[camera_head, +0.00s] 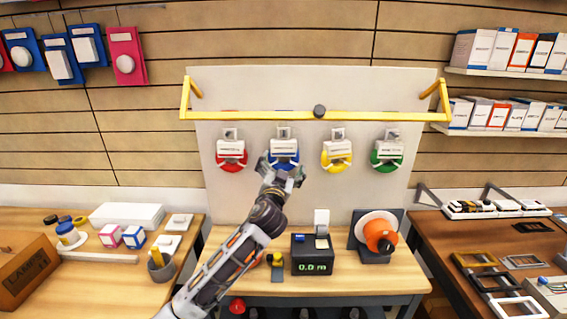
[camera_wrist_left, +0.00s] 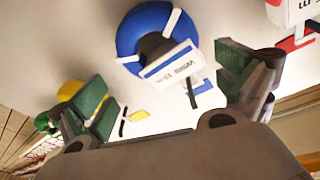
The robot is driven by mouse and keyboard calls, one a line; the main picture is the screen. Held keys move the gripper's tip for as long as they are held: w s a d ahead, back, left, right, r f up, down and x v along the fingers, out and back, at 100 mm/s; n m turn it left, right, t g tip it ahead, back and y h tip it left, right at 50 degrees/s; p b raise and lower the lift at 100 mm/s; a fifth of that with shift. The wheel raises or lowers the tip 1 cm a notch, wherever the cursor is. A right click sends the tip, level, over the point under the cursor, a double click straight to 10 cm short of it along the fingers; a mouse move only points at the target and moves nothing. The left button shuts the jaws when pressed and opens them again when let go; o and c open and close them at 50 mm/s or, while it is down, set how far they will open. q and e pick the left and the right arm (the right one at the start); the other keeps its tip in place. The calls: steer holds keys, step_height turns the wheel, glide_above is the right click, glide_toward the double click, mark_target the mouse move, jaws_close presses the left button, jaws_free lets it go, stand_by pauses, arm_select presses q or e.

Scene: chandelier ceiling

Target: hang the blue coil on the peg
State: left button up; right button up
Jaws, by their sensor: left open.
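The blue coil (camera_head: 284,160), a blue ring with a white label, is on the pale upright panel, between the red and yellow coils. A small light-coloured fitting (camera_head: 284,132) shows just above it; whether this is the peg I cannot tell. My left gripper (camera_head: 282,175) is at the coil's lower edge and hides part of it. In the left wrist view the blue coil (camera_wrist_left: 135,30) and its label lie ahead of the open green-padded fingers (camera_wrist_left: 165,88). The label reaches between them, and no grip on it shows. My right gripper is not in view.
Red (camera_head: 231,162), yellow (camera_head: 336,162) and green (camera_head: 386,162) coils are on the same panel, close beside the blue one. A yellow bar (camera_head: 260,115) crosses above them. Below, a wooden bench (camera_head: 345,278) carries a black display box (camera_head: 311,254) and an orange-and-white reel (camera_head: 378,232).

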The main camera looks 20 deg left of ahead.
arm_select(q)
steer(key=v, duration=0.9)
steer(key=shift+a, duration=0.1)
